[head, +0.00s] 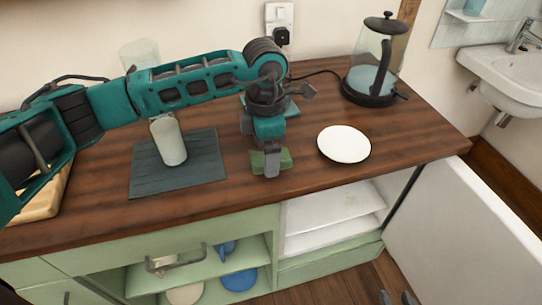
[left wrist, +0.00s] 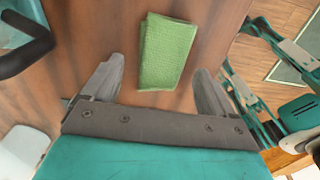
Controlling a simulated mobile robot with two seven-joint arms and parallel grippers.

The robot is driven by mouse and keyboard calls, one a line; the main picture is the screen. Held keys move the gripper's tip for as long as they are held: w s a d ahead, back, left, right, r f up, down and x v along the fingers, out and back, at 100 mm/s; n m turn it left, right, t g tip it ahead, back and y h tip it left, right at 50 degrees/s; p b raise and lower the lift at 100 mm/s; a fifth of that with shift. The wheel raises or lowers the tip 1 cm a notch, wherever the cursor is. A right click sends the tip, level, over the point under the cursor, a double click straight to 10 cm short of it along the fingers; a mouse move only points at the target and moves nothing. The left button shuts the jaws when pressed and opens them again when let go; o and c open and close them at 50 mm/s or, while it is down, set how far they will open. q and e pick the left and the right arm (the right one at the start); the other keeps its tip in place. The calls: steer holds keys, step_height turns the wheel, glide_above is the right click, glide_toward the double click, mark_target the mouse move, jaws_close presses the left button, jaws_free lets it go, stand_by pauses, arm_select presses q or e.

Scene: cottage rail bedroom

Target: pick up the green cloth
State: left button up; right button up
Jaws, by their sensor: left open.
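The green cloth (head: 286,159) lies on the brown wooden worktop, partly hidden behind my left gripper in the head view. In the left wrist view the cloth (left wrist: 167,52) is a folded rectangle, ahead of and between the fingers. My left gripper (head: 271,168) points down over the cloth. Its fingers (left wrist: 160,80) are wide apart with nothing between their pads; I cannot tell the exact height above the cloth. My right gripper (head: 397,298) shows only as two grey fingertips, apart, at the bottom edge of the head view, low in front of the cupboard.
A white plate (head: 344,144) lies right of the cloth. A kettle (head: 371,75) stands behind it. A pale cup (head: 168,140) stands on a dark mat (head: 205,169) to the left. The cupboard below is open, its white door (head: 470,225) swung out at right.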

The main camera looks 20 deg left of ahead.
arm_select(q)
steer(key=shift+f, duration=0.6)
steer(key=c, duration=1.1)
steer(key=shift+c, duration=0.2)
steer(key=shift+r, duration=0.15)
step_height(320, 180, up, 20)
steer(key=o, duration=0.5)
steer(key=c, duration=0.4)
